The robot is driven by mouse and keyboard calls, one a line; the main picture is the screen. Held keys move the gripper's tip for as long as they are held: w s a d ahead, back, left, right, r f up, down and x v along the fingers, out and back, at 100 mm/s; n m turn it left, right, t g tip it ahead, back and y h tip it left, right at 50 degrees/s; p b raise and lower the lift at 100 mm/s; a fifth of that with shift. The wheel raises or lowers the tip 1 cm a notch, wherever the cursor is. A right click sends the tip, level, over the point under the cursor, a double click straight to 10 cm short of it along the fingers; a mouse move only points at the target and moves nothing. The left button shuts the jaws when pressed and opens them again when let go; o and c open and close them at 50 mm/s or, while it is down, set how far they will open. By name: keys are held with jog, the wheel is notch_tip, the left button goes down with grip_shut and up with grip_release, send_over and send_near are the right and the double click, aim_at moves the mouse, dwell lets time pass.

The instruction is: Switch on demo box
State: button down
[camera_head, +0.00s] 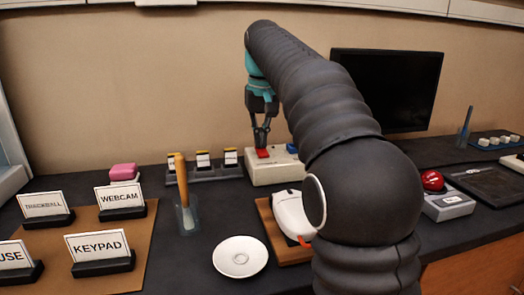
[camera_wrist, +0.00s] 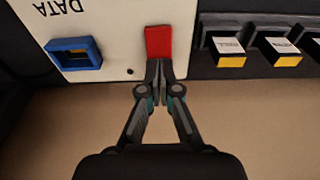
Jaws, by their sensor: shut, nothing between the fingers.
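The demo box (camera_head: 275,170) is a cream box at the back of the table, with a red switch (camera_head: 263,153) on its top and a blue part at its right. In the wrist view the box's cream face (camera_wrist: 110,22) shows the red switch (camera_wrist: 158,42), a blue-framed socket (camera_wrist: 74,54) and the word "DATA" upside down. My gripper (camera_head: 262,143) points down over the red switch. In the wrist view its shut fingertips (camera_wrist: 159,66) are at the switch's near end, touching or just above it; I cannot tell which. Nothing is between the fingers.
A rack of small labelled blocks (camera_head: 203,171) stands left of the box. A white mouse on a brown board (camera_head: 268,220), a white saucer (camera_head: 240,257), label stands (camera_head: 120,198) and a red-button box (camera_head: 447,205) are nearer. A black monitor (camera_head: 388,88) stands behind right.

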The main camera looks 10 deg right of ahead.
jog(key=shift+f, duration=0.25)
jog(key=shift+r, duration=0.1)
notch_tip(320, 180, up, 3)
jog(key=p, duration=0.3)
jog(key=shift+r, duration=1.95)
